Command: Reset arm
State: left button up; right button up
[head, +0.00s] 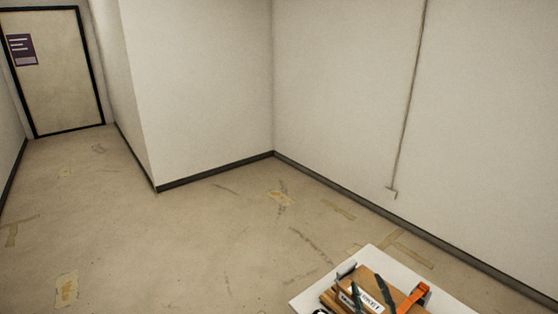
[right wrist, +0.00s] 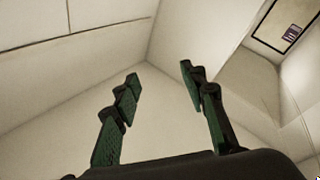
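My right gripper (head: 367,281) shows at the bottom edge of the head view as two dark green fingers in front of a table. In the right wrist view its fingers (right wrist: 160,72) are spread apart with nothing between them. They point toward bare walls and the ceiling. My left gripper is not in either view.
A white tabletop (head: 371,252) shows at the bottom right of the head view. The floor is bare, with worn tape marks. A closed door (head: 60,80) stands far left.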

jog(key=s+d+f+m+g+h, duration=0.35)
jog(key=d+f, duration=0.25)
jog(key=f, duration=0.5)
jog(key=s+d+f+m+g+h, duration=0.25)
jog(key=d+f+g, duration=0.3)
jog(key=f, duration=0.45)
jog(key=s+f+m+g+y, duration=0.1)
jog(key=s+f+g+y, duration=0.2)
jog(key=s+f+g, duration=1.2)
jog(key=s+f+t+b, duration=0.2)
jog(key=s+f, duration=0.1)
jog(key=f, duration=1)
jog(key=s+a+f+t+b, duration=0.15)
jog(key=s+f, duration=0.25)
jog(key=f, duration=1)
jog(key=s+d+f+t+b, duration=0.1)
jog(key=s+f+t+b, duration=0.15)
jog(key=f, duration=1.05)
jog(key=s+f+g+b, duration=0.2)
jog(key=s+f+b, duration=0.2)
jog(key=s+f, duration=1.6)
jog(key=shift+s+a+f+n, duration=0.25)
jog(key=shift+f+n, duration=0.15)
jog(key=shift+f, duration=0.1)
